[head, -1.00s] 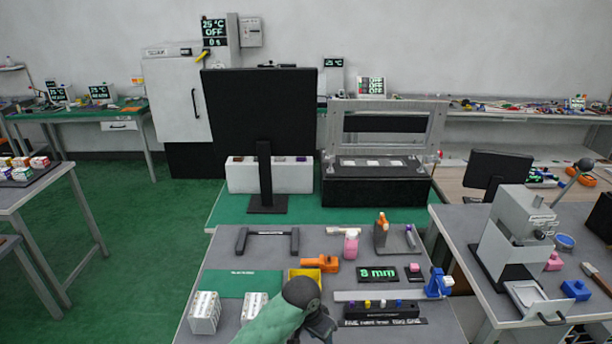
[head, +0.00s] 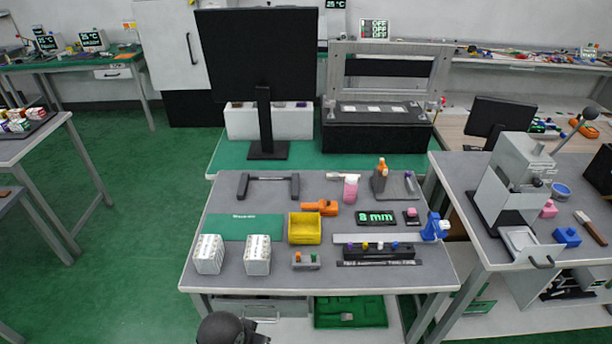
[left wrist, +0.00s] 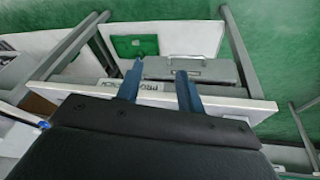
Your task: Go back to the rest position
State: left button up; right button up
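My left gripper (left wrist: 160,72) shows in the left wrist view as two blue fingers standing apart. It is open, with nothing held between the fingertips. The underside of a table, a grey drawer and a green tray (left wrist: 135,45) show beyond it. In the head view a dark rounded part of my arm (head: 228,330) is at the bottom edge, in front of and clear of the workbench (head: 330,220). Its fingers are not visible there. My right gripper is in neither view.
The workbench holds a yellow bin (head: 305,232), two white boxes, an orange tool (head: 320,208), an 8 mm display (head: 376,219) and a black monitor behind. A lever machine (head: 515,180) stands on the right bench. Green floor is free at left.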

pick_arm(q)
jog(key=s+a+n+y, duration=0.2)
jog(key=s+a, duration=0.7)
jog(key=s+d+f+b+x, duration=0.1)
jog(key=s+x, duration=0.1)
jog(key=x, duration=1)
jog(key=s+x, duration=0.2)
jog(key=x, duration=1.1)
jog(key=s+f, duration=0.4)
jog(key=f, duration=0.8)
jog(key=s+f+g+b, duration=0.1)
jog(key=s+f, duration=0.3)
jog(key=f, duration=0.9)
jog(key=shift+s+d+m+b, duration=0.25)
jog(key=shift+s+m+b, duration=0.05)
jog(key=shift+s, duration=0.05)
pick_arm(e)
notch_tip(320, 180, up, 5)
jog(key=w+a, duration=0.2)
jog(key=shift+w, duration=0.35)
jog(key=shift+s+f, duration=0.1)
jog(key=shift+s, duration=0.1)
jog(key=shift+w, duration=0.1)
